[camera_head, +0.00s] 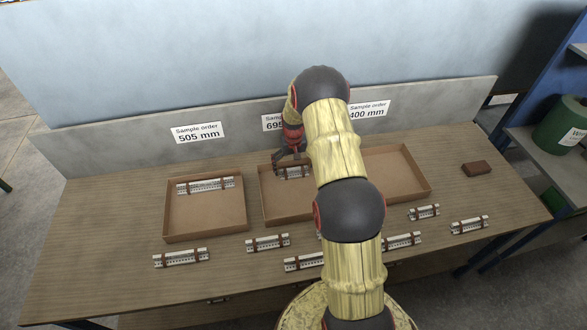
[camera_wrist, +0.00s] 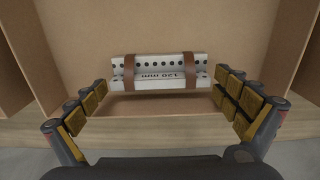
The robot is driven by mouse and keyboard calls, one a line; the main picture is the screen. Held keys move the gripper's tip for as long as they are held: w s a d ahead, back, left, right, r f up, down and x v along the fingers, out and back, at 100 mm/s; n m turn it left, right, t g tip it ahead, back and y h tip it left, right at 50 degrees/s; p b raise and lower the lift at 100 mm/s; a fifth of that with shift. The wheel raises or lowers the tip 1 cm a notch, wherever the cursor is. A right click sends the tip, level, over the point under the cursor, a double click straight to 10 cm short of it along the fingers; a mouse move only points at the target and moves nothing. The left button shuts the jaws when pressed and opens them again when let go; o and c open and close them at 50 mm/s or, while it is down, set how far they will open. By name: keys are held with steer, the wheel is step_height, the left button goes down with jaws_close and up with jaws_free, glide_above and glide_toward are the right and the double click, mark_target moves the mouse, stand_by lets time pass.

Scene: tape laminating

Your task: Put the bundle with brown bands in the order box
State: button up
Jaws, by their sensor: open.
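A bundle of white perforated strips with two brown bands (camera_wrist: 160,70) lies in the middle cardboard box (camera_wrist: 90,30), with upside-down "120 mm" print on its face. It also shows in the head view (camera_head: 293,173) near the box's back wall, partly behind my gripper (camera_head: 291,163). My gripper is open; in the wrist view its fingers (camera_wrist: 161,92) stand apart on either side of the bundle, not touching it. My arm hides much of the middle box and the label behind it.
The left box (camera_head: 170,215) under the "505 mm" sign holds a longer banded bundle (camera_head: 206,185). The right box (camera_head: 400,175) looks empty where visible. Several banded bundles (camera_head: 181,258) lie along the table front. A brown block (camera_head: 476,168) sits at the right.

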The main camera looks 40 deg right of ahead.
steer(key=shift+r, duration=0.1)
step_height(320, 180, up, 12)
steer(key=p, duration=0.2)
steer(key=s+a+r+n+t, duration=0.1)
steer(key=s+a+r, duration=0.4)
steer(key=a+r, duration=0.5)
steer(key=s+a+r+n+t, duration=0.15)
steer(key=s+a+r, duration=0.4)
steer(key=r, duration=0.95)
steer(key=s+a+r+n+t, duration=0.1)
steer(key=s+a+r, duration=0.2)
steer(key=s+a, duration=0.4)
steer(key=s+a+r+n+t, duration=0.1)
steer(key=s+a, duration=0.6)
steer(key=s, duration=0.7)
step_height(320, 180, up, 2)
steer(key=shift+s+r+n+t, duration=0.15)
steer(key=shift+n+t, duration=0.2)
steer(key=shift+t, duration=0.2)
